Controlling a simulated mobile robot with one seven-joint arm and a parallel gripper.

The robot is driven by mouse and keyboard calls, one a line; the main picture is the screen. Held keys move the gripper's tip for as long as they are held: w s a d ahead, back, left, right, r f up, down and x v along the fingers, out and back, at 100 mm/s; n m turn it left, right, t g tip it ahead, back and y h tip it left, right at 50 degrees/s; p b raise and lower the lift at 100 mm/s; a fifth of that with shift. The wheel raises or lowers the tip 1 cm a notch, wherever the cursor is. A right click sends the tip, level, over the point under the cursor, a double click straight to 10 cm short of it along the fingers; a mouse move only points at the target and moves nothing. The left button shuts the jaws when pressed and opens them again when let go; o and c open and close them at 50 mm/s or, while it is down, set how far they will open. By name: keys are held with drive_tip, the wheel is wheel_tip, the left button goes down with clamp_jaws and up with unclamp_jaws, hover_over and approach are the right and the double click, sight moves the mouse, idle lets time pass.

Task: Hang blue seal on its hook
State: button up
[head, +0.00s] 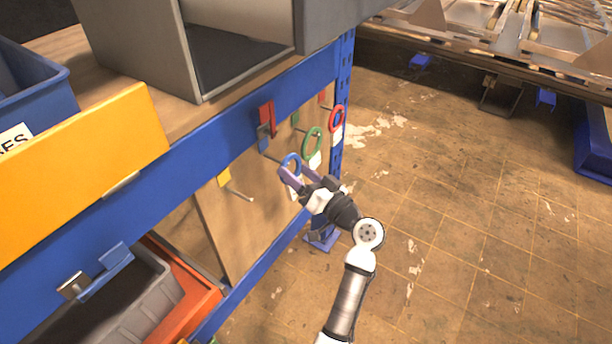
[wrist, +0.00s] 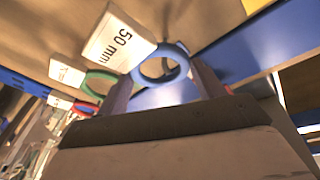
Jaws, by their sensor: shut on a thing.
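The blue seal (head: 291,156) is a ring with a white tag. My gripper (head: 296,174) is shut on it, beside the upright board under the shelf beam. I cannot tell whether the peg passes through the ring.
A green seal (head: 304,142) and a red seal (head: 331,118) hang to the right, near the blue post (head: 344,90). A yellow hook plate (head: 224,177) with an empty peg (head: 239,193) is to the left. A red clamp-like part (head: 267,116) is above. Open floor lies right.

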drive_tip(key=shift+w+a, duration=0.15)
drive_tip(key=shift+a, duration=0.1)
drive_tip(key=shift+w+a+f+b, duration=0.45)
drive_tip(key=shift+a+b, duration=0.1)
drive_tip(key=shift+b, duration=0.25)
drive_tip(key=o, duration=1)
drive_tip(key=b+v, duration=0.3)
drive_tip(key=v, duration=1)
drive_tip(key=shift+s+d+b, duration=0.3)
drive_tip(key=shift+b, duration=0.05)
drive_tip(key=shift+f, duration=0.1)
